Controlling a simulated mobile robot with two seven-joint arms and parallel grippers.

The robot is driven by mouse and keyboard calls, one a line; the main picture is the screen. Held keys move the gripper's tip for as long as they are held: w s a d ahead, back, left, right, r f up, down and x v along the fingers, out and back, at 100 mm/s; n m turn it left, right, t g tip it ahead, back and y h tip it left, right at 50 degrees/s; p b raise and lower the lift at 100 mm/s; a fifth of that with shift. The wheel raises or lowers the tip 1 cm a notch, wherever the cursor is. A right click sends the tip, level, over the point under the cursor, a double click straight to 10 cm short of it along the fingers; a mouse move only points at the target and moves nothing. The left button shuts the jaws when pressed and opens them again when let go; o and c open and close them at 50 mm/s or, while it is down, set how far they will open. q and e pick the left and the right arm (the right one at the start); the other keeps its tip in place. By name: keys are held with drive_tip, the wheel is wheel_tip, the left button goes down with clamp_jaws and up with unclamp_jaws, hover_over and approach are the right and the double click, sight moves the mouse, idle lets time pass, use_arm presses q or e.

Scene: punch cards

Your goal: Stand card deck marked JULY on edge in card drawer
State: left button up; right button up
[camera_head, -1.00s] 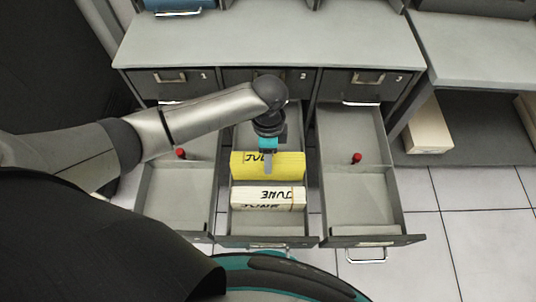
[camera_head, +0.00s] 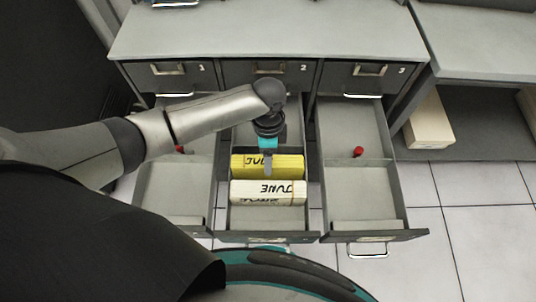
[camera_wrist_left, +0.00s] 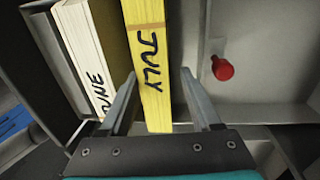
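The yellow card deck marked JULY (camera_head: 285,168) stands on edge in the middle drawer (camera_head: 262,222), marked 2, just behind the cream JUNE deck (camera_head: 290,190). In the left wrist view the JULY deck (camera_wrist_left: 146,30) lies between the two fingers of my left gripper (camera_wrist_left: 160,85), with a gap visible beside the right finger. The fingers look open around it. In the head view my left gripper (camera_head: 267,162) points down at the deck, and a finger covers part of its lettering. Whether the deck touches the drawer floor is hidden. My right gripper is not in view.
Drawers 1 (camera_head: 172,195) and 3 (camera_head: 362,195) stand open on either side, empty apart from red knobs. A red knob (camera_wrist_left: 222,68) also shows behind the JULY deck in the wrist view. A cream box (camera_head: 430,123) sits on the shelf at right.

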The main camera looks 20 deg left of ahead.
use_arm(q)
drive_tip(key=shift+o, duration=0.9)
drive_tip(key=shift+r, duration=0.1)
wheel_tip(320, 180, up, 15)
drive_tip(key=w+p, duration=0.1)
drive_tip(key=p, duration=0.4)
drive_tip(key=shift+w+a, duration=0.3)
drive_tip(key=shift+w, duration=0.1)
